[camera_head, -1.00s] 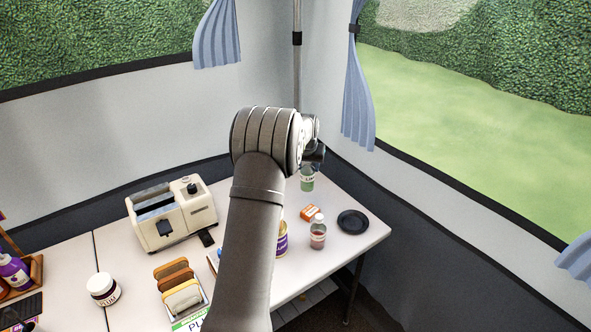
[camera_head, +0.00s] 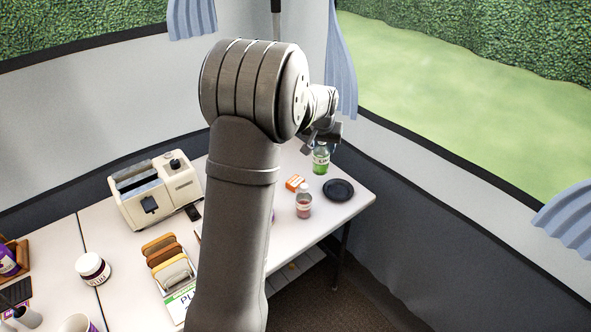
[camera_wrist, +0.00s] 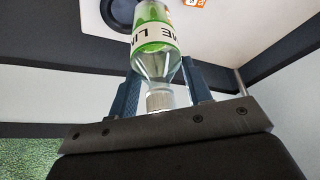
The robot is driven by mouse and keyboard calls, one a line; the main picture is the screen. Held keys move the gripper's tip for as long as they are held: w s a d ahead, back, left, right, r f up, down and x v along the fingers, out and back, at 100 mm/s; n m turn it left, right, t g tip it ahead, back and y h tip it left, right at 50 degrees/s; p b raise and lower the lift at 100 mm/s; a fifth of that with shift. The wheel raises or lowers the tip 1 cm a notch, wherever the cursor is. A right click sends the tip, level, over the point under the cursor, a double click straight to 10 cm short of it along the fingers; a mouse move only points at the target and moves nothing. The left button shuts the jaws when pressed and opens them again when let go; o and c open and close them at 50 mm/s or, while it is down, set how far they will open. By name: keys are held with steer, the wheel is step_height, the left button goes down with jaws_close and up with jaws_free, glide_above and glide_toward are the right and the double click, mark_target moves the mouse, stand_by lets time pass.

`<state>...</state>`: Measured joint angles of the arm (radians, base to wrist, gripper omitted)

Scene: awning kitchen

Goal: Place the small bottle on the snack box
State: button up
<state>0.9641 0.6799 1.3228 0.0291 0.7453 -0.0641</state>
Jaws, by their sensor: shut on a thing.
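A clear bottle with green contents and a white-and-green "LIME" label (camera_head: 321,160) hangs below my gripper (camera_head: 322,138) at the back right of the table. In the wrist view my gripper (camera_wrist: 160,82) is shut on this bottle (camera_wrist: 154,38), with its fingers on both sides of the neck and the cap towards the palm. The bottle's base is cut off there, and its height above the table is hard to tell. The small orange snack box (camera_head: 295,182) lies on the table, left of and nearer than the held bottle. It also shows at the top of the wrist view (camera_wrist: 192,3).
A black plate (camera_head: 338,189) lies near the table's right edge. A bottle with pink contents (camera_head: 303,203) stands just in front of the snack box. A toaster (camera_head: 155,190), a bread rack (camera_head: 165,258) and a jar (camera_head: 92,268) are at left. My arm hides the table's middle.

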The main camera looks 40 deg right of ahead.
steer(key=w+a+f, duration=0.2)
steer(key=w+f, duration=0.8)
steer(key=shift+a+f, duration=0.1)
steer(key=shift+f, duration=0.1)
steer(key=o, duration=1)
steer(key=v, duration=1.2)
steer(key=shift+r, duration=0.15)
